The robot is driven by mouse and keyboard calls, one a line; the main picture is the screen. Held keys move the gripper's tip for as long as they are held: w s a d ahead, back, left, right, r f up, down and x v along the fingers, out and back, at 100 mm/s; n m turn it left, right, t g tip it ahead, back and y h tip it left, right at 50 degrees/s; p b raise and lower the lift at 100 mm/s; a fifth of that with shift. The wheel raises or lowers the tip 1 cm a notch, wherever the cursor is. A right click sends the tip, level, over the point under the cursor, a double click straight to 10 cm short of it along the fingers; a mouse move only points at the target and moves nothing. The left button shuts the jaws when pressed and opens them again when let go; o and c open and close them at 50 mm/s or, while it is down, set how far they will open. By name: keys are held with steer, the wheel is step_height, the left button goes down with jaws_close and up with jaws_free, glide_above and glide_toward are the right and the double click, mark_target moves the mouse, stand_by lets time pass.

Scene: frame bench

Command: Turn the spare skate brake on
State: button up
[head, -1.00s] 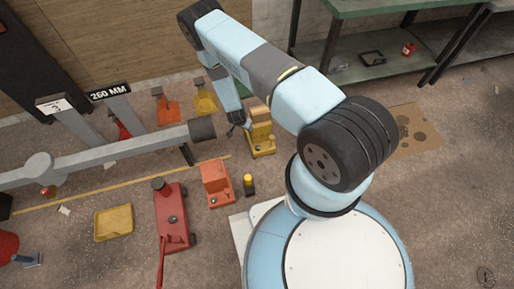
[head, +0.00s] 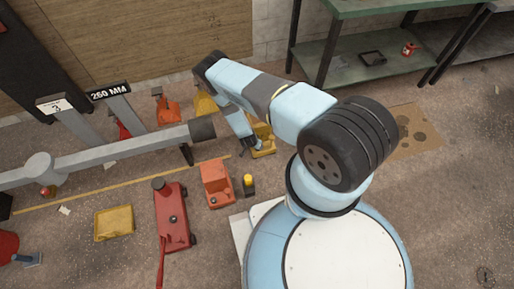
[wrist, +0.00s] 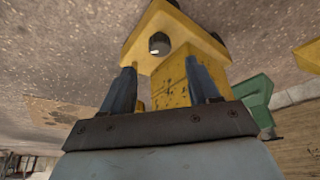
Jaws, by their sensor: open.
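A yellow skate (head: 264,150), a low base with an upright block, stands on the floor beside my gripper. My gripper (head: 246,150) is low at its left side, small and partly hidden by my own arm. In the wrist view my gripper (wrist: 162,82) is open, with two blue-grey fingers. The worn yellow block (wrist: 172,84) shows between and beyond the fingers; I cannot tell whether they touch it. A round grey knob (wrist: 160,43) sits on the yellow base plate above. I cannot tell which skate is the spare, nor make out a brake lever or its setting.
An orange-red skate (head: 216,184) and a yellow-topped dark post (head: 248,184) stand close by. A red jack (head: 172,217) and yellow tray (head: 114,222) lie left. A grey beam (head: 110,156) runs behind. More skates stand by the wall. Floor at right is mostly clear.

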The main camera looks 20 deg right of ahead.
steer(key=shift+x, duration=3.55)
steer(key=shift+c, duration=0.2)
steer(key=c, duration=1)
